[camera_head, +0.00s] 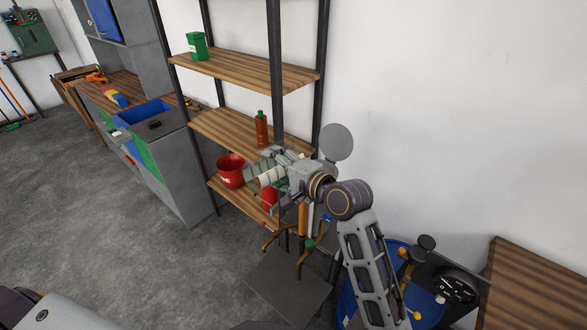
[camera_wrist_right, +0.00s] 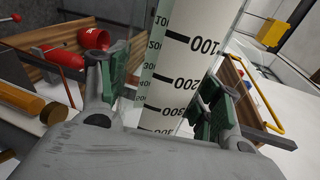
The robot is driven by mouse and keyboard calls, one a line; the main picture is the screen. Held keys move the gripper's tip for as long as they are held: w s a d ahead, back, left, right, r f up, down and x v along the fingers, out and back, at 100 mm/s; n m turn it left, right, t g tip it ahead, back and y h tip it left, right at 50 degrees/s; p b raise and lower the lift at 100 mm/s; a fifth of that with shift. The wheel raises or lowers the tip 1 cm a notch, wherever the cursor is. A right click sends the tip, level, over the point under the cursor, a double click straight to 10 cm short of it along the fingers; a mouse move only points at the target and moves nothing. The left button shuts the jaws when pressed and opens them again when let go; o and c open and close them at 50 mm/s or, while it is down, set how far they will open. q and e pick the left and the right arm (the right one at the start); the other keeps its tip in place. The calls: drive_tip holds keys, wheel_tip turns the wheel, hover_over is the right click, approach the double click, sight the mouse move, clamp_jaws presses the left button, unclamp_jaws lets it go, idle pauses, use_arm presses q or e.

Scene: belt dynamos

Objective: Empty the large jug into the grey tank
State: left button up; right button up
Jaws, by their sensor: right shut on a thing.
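My right gripper (camera_head: 282,168) is shut on a pale graduated jug (camera_head: 266,177) beside the shelf rack. In the right wrist view the jug (camera_wrist_right: 178,75) stands between the two green finger pads, with black marks and numbers on its side. In the head view it looks tilted well over toward the left. Its mouth and contents cannot be made out. A grey box-shaped container (camera_head: 190,165) with a blue inside and green panels stands left of the rack. I cannot tell whether it is the grey tank. My left gripper is not in view.
The rack's middle shelf (camera_head: 215,122) bears a brown-red bottle (camera_head: 261,130). A red bucket (camera_head: 230,172) is close left of the jug. A green container (camera_head: 197,45) stands on the top shelf. A blue barrel (camera_head: 345,305) is at lower right. Open floor (camera_head: 110,240) lies at left.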

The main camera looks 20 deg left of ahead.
drive_tip(key=shift+s+a+r, duration=0.15)
drive_tip(key=shift+s+a, duration=0.05)
drive_tip(key=shift+a, duration=0.05)
drive_tip(key=shift+s+a+r+n+t, duration=0.2)
drive_tip(key=shift+r+n, duration=0.2)
drive_tip(key=shift+n, duration=0.2)
drive_tip(key=shift+s+a+r+n+t, duration=0.1)
drive_tip(key=shift+s+r+n+t, duration=0.1)
drive_tip(key=shift+r+n, duration=0.3)
drive_tip(key=shift+f, duration=0.15)
drive_tip(key=shift+d, duration=0.1)
drive_tip(key=shift+r+n+t+h, duration=0.3)
drive_tip(key=shift+n+t, duration=0.1)
drive_tip(key=shift+n, duration=0.8)
drive_tip(key=shift+r+n+t, duration=0.4)
drive_tip(key=shift+r+n, duration=0.2)
drive_tip(key=shift+n, duration=0.6)
